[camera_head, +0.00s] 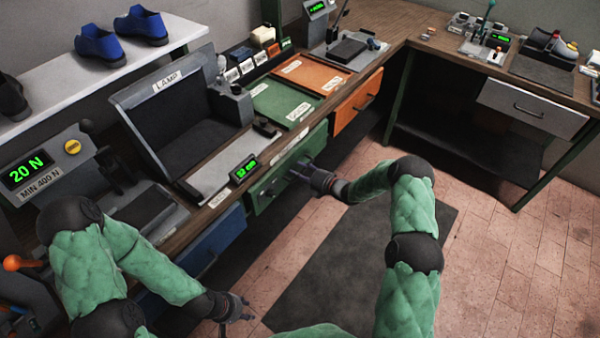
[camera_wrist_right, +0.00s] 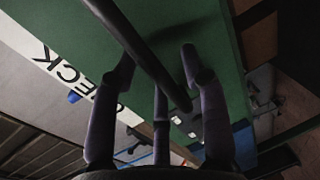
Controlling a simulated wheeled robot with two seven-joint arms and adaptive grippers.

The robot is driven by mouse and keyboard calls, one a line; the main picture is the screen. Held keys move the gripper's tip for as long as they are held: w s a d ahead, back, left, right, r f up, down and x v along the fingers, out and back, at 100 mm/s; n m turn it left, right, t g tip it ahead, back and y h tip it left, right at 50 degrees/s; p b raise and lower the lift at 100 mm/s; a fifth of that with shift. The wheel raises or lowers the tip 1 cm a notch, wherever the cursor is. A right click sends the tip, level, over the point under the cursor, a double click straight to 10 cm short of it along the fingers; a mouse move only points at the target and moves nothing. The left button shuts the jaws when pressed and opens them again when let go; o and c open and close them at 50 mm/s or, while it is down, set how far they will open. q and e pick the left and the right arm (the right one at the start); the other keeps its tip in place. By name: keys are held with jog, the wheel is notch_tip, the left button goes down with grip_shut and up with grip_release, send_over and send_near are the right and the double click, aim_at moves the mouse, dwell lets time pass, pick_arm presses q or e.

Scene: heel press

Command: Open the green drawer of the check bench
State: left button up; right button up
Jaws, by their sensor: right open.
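The green drawer (camera_head: 262,201) is in the front of the check bench, and its front looks flush with the bench. Its dark bar handle (camera_wrist_right: 138,45) crosses the right wrist view diagonally in front of the green face (camera_wrist_right: 215,35). My right gripper (camera_head: 300,174) is at the drawer front. In the right wrist view its fingers (camera_wrist_right: 157,62) are spread, with the bar between them; I cannot tell whether they touch it. My left gripper (camera_head: 238,313) hangs low over the floor at the bottom of the head view, fingers apart and empty, away from the drawer.
A blue drawer (camera_head: 215,248) is to the left of the green one and an orange drawer (camera_head: 358,103) to the right. A small green display (camera_head: 244,168) stands on the bench edge above. A dark mat (camera_head: 335,270) covers the floor in front. A side bench (camera_head: 530,108) stands at the right.

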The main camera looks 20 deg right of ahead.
grip_shut()
jog(key=f+b+v, duration=0.1)
jog(key=f+v, duration=0.2)
jog(key=v, duration=1)
jog(key=s+f+b+v, duration=0.1)
jog(key=f+v, duration=0.1)
jog(key=v, duration=1.1)
jog(key=shift+s+d+f, duration=0.3)
jog(key=shift+d, duration=0.25)
grip_release()
